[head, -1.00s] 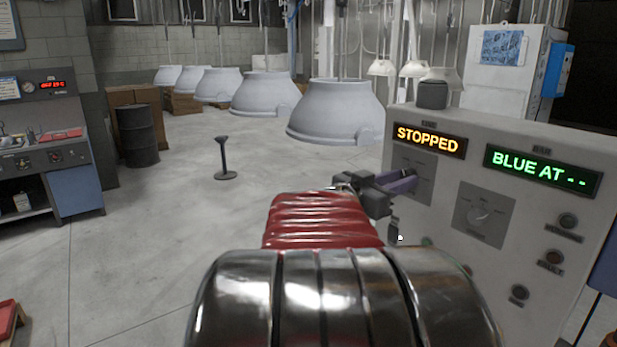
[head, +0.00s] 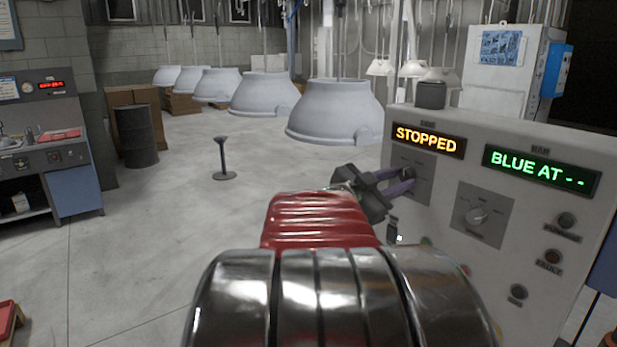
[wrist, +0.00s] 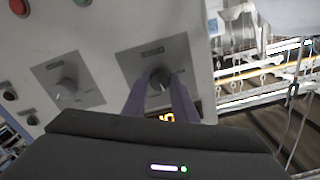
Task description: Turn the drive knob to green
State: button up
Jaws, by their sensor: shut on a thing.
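A grey control panel (head: 520,275) stands at the right in the head view. My gripper (head: 410,182) reaches its left knob plate, below the amber display (head: 428,140) reading STOPPED. In the wrist view my purple fingers (wrist: 161,84) are shut on the dark round knob (wrist: 159,77), one on each side. The fingers and wrist hide most of this knob in the head view. A second knob (head: 476,215) sits on its own plate to the right; it also shows in the wrist view (wrist: 67,87). The knob labels are too small to read.
A green display (head: 542,171) reads BLUE AT - -. Several buttons, including a red one (wrist: 19,7) and a green one (wrist: 83,1), are on the panel. The floor to the left is mostly clear around a small stand (head: 222,160).

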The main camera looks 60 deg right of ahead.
jog(key=m, duration=0.6)
jog(key=shift+w+d+r+m, duration=0.1)
jog(key=shift+w+r+m, duration=0.1)
jog(key=shift+m, duration=0.2)
jog(key=shift+f, duration=0.1)
jog(key=o, duration=1)
jog(key=shift+s, duration=0.1)
jog(key=shift+o, duration=0.2)
jog(key=v, duration=1.4)
jog(key=shift+d+f, duration=0.1)
jog(key=shift+f, duration=0.05)
